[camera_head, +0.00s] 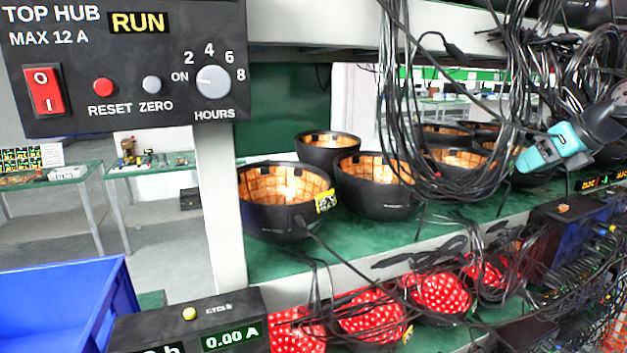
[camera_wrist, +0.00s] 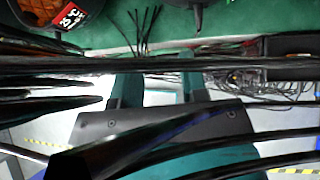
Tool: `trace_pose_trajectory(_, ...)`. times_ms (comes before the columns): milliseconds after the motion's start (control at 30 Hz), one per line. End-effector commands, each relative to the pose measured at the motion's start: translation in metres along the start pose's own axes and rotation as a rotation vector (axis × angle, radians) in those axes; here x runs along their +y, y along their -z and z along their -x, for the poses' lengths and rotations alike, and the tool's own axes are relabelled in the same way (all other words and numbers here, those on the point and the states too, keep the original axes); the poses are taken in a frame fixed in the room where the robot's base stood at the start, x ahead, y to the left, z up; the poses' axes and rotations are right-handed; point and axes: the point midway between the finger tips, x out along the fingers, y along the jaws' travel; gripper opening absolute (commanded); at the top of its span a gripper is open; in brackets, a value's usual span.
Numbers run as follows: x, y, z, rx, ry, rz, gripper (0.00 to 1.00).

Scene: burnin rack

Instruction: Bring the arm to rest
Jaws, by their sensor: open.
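My gripper (camera_head: 545,150) is teal and black and sits at the right of the head view, in front of the upper rack shelf and beside the hanging black cables (camera_head: 455,180). In the wrist view my gripper (camera_wrist: 160,88) shows two fingers spread apart with nothing between them. Several dark cables (camera_wrist: 200,63) cross the wrist view close to the camera, in front of the fingers. I cannot tell whether they touch my gripper.
Black bowl-shaped units with orange linings (camera_head: 285,190) stand on the green shelf (camera_head: 270,258). Red-dotted ones (camera_head: 440,292) sit below among loose cables. A hub panel (camera_head: 125,65) reading RUN is at upper left. A blue bin (camera_head: 60,300) is at lower left.

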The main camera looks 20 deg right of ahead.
Motion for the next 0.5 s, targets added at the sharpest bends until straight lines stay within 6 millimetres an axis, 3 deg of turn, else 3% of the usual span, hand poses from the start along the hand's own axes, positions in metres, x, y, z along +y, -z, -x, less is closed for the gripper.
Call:
trace_pose_trajectory(267,0.073,-0.015,-0.034,0.047,-0.104,0.397,0.4)
trace_pose_trajectory(367,0.111,-0.017,-0.046,0.06,-0.16,0.602,0.4)
trace_pose_trajectory(500,0.184,-0.011,-0.064,0.066,-0.282,1.007,0.4)
